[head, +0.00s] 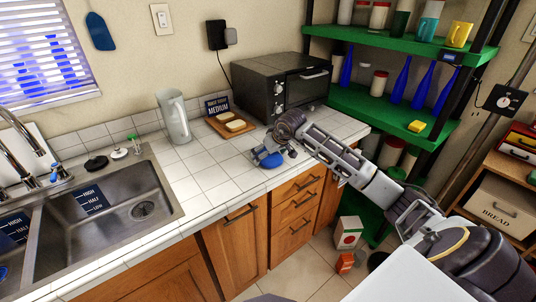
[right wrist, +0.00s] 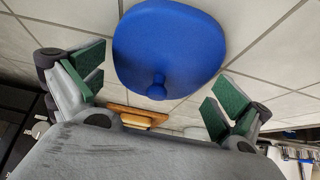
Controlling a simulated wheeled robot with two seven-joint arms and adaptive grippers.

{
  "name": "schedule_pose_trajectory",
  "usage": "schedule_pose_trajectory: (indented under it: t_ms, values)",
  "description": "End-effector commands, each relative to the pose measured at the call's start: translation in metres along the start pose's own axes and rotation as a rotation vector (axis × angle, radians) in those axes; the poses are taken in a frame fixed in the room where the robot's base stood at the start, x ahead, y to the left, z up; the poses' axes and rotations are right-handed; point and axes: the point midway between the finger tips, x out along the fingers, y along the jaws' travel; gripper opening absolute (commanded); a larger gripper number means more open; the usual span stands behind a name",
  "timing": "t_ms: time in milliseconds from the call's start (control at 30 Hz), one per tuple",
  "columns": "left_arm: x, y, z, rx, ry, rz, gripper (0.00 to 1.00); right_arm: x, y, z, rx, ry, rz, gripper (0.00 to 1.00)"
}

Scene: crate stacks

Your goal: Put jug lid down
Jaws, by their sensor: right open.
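The blue jug lid (head: 268,160) lies on the white tiled counter near its front edge. In the right wrist view the lid (right wrist: 168,42) is a round blue disc, with its small knob pointing toward my gripper. My right gripper (head: 283,151) is at the lid, with its green-padded fingers (right wrist: 157,86) spread wide and the knob between them. Neither pad appears to touch the knob. The grey jug (head: 174,117) stands upright on the counter to the left, near the wall. My left gripper is not in view.
A wooden board (head: 218,128) with bread sits behind the lid. A toaster oven (head: 255,88) stands at the back right of the counter. A double sink (head: 110,210) is at the left. Green shelving (head: 385,108) stands at the right. Tiles between jug and lid are clear.

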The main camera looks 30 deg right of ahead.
Motion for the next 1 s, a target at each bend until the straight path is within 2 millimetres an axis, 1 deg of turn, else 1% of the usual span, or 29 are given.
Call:
schedule_pose_trajectory:
  t_ms: [167,367,700,1000]
  values:
    - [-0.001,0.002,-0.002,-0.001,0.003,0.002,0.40,-0.001,0.000,0.000,0.000,0.000,0.000,1.00]
    - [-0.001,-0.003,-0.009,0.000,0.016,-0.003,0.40,-0.006,0.001,-0.002,0.000,0.001,0.001,1.00]
    - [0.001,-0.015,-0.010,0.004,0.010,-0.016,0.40,-0.034,0.001,-0.001,-0.001,0.001,0.002,1.00]
    - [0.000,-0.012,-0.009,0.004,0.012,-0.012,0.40,-0.064,0.001,-0.001,-0.001,0.001,0.002,1.00]
